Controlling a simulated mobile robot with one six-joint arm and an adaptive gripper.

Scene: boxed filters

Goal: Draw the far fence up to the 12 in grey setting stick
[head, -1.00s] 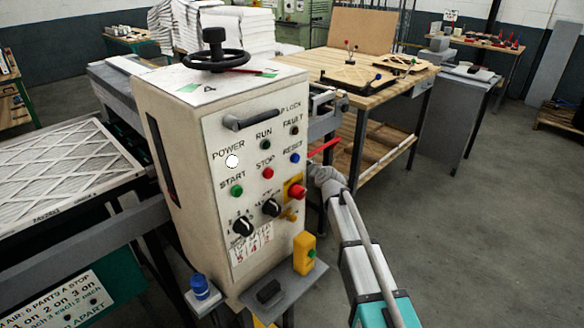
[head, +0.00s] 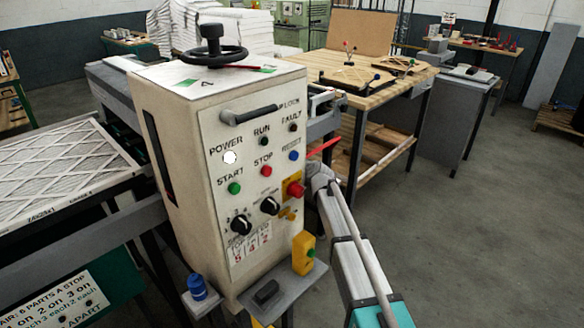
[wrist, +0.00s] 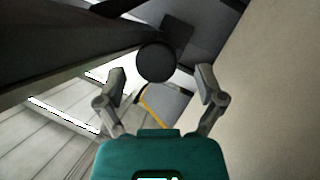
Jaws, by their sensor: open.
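My gripper (wrist: 160,80) is open and empty in the wrist view, one finger on each side. A round black knob (wrist: 157,62) on a dark square block lies just past the fingertips, between their lines; I cannot tell its exact distance. In the head view my gripper is hidden behind the pale machine cabinet (head: 222,140), and my arm runs in along the cabinet's right side. I cannot make out the far fence or the grey 12 in setting stick for certain in either view.
The cabinet's plain wall (wrist: 270,90) fills the right of the wrist view, close to the right finger. A dark rail (wrist: 50,62) crosses the upper left. A red bar (head: 323,147) sticks out beside my arm. A wooden table (head: 385,75) stands behind; floor at right is clear.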

